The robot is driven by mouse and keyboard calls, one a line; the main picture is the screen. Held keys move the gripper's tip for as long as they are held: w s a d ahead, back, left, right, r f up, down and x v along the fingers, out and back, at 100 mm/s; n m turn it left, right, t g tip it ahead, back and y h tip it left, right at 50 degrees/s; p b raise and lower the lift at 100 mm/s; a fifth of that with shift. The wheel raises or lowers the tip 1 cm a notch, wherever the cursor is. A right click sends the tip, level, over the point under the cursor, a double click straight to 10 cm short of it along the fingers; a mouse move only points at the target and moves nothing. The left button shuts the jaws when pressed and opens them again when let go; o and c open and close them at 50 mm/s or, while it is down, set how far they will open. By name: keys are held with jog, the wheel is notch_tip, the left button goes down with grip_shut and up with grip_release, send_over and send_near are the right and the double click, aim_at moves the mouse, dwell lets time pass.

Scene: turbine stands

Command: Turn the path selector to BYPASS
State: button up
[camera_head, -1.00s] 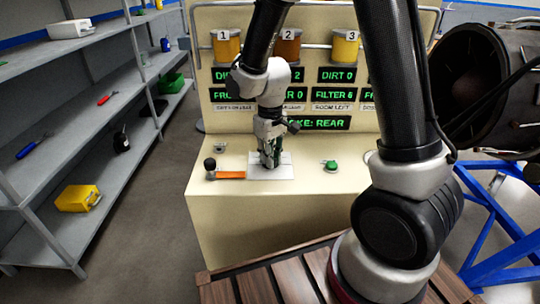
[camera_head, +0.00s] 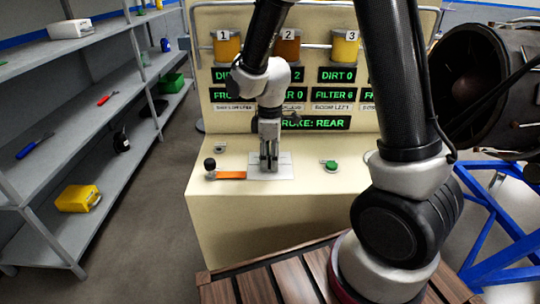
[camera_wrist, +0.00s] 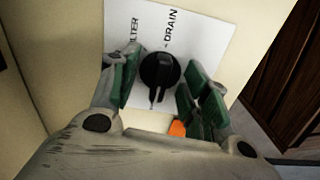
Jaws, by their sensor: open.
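The path selector is a round black knob (camera_wrist: 160,72) with a raised bar, on a white plate (camera_wrist: 126,20) in the wrist view. The plate reads "DRAIN" and a partly cut-off word ending "LTER"; I see no BYPASS label. The bar runs nearly up and down in that view, and I cannot tell which end is the pointer. My gripper (camera_wrist: 158,88) is open, its green-padded fingers on either side of the knob, with gaps visible. In the head view my gripper (camera_head: 268,164) points down over the white plate (camera_head: 286,173) and hides the knob.
A green knob (camera_head: 330,165) stands to the right. The bench panel (camera_head: 202,90) with displays rises behind. Shelves (camera_head: 95,205) stand at left, a blue frame (camera_head: 490,215) at right.

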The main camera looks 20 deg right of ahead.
aim_at(270, 156)
jog(key=shift+r, duration=2.5)
jog(key=shift+s+m, duration=0.2)
jog(key=shift+m, duration=0.3)
jog(key=s+m, duration=0.1)
jog(key=s+d+m+g, duration=0.1)
jog(key=s+d+m, duration=0.1)
jog(key=shift+s+r+h, duration=0.3)
jog(key=shift+s, duration=0.1)
jog(key=s+d+r+m+t, duration=0.5)
jog(key=s+d+r+m, duration=0.4)
jog(key=s+d+r, duration=0.4)
jog(key=v, duration=0.4)
jog(key=shift+s, duration=0.2)
